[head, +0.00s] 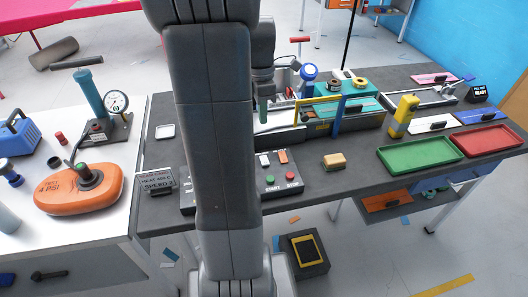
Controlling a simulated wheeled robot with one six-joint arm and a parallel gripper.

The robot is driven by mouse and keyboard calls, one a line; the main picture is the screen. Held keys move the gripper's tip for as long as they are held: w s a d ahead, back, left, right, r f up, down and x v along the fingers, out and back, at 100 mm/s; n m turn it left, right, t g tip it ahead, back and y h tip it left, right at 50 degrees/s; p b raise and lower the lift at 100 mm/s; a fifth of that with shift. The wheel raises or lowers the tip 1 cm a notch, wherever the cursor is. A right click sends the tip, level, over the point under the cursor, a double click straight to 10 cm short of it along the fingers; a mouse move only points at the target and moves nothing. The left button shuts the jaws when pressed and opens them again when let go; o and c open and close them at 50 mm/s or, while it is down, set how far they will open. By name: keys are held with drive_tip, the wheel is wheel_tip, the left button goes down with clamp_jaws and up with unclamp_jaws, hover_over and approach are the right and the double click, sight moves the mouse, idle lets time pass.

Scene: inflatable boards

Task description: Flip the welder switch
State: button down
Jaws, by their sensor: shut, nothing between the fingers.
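A dark control panel (299,183) lies at the front of the grey table, its middle hidden behind my arm. It carries a white rocker-like piece (264,160), an orange one (283,156), a green button (269,181) and a red button (290,176). I cannot tell which piece is the welder switch, nor its position. The yellow, blue and green machine (345,122) behind the panel may be the welder. My gripper (264,92) is shut and empty, partly hidden behind my arm, near the machine's left side and back from the panel. Its fingertips are hard to make out.
A card stand (157,181) reading "SPEED 2" is left of the panel. A tan block (334,161), green tray (430,153) and red tray (487,140) lie to the right. The white table (115,222) holds an orange inflatable (78,190) and gauge pump (95,100).

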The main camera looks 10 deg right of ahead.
sight(265, 163)
drive_tip(key=shift+f, duration=0.15)
drive_tip(key=f, duration=0.4)
drive_tip(key=s+f, duration=0.1)
drive_tip(key=f, duration=0.4)
drive_tip(key=s+f, duration=0.1)
drive_tip(key=f, duration=0.3)
drive_tip(key=shift+d+f, duration=0.1)
drive_tip(key=shift+f, duration=0.2)
drive_tip(key=shift+f, duration=0.15)
drive_tip(key=shift+f+b, duration=0.2)
drive_tip(key=shift+b, duration=0.2)
drive_tip(key=shift+s+f+t+b, duration=0.35)
drive_tip(key=shift+t+b, duration=0.35)
drive_tip(key=shift+b, duration=0.4)
drive_tip(key=shift+s+r+p, duration=0.1)
drive_tip(key=shift+r+p, duration=0.2)
drive_tip(key=shift+p, duration=0.1)
drive_tip(key=shift+f, duration=0.15)
drive_tip(key=shift+w, duration=0.2)
